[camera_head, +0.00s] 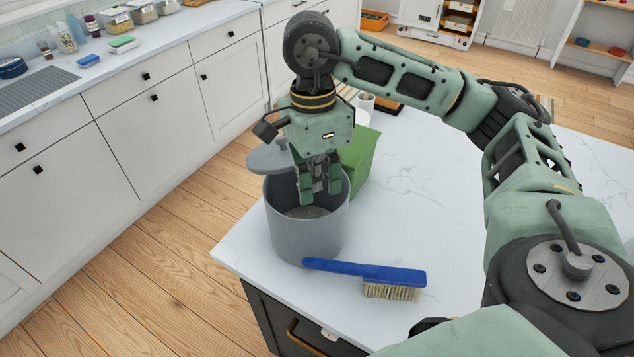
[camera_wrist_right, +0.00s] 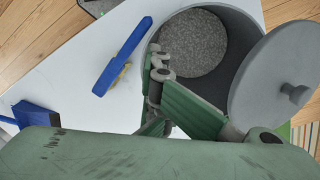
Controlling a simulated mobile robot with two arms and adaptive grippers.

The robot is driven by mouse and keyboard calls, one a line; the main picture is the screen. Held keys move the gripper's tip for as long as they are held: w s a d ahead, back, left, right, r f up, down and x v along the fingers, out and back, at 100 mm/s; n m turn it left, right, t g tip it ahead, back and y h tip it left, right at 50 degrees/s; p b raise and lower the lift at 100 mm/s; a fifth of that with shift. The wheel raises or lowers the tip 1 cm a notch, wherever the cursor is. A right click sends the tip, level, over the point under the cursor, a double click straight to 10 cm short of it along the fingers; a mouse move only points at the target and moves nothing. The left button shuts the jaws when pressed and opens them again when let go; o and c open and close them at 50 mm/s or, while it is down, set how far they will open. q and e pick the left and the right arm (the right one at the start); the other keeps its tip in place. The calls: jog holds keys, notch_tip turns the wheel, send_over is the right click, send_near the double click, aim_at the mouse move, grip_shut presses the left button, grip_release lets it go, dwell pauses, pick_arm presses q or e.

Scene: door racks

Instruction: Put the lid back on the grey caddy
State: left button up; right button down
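The grey caddy (camera_head: 307,235) stands upright on the white worktop, its top uncovered; it also shows in the wrist view (camera_wrist_right: 240,30). Inside I see a speckled grey surface (camera_wrist_right: 192,45). The grey round lid (camera_head: 268,160), with a knob, sits off to the back left of the opening, overlapping the rim; it also shows in the wrist view (camera_wrist_right: 275,70). What supports it is unclear. My right gripper (camera_head: 320,198) points down over the caddy mouth, fingers apart with nothing between them. It is beside the lid, not around its knob. My left gripper is not in view.
A blue brush (camera_head: 365,271) lies in front of the caddy. A green box (camera_head: 362,155) stands close behind it, with a white cup (camera_head: 366,101) further back. The worktop's left edge is near the caddy. The worktop is clear to the right (camera_head: 430,185).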

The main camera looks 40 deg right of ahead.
jog(key=s+a+r, duration=0.2)
jog(key=s+a, duration=0.1)
jog(key=s, duration=1)
jog(key=shift+s, duration=0.3)
dwell(6.0)
jog(key=shift+s, duration=0.15)
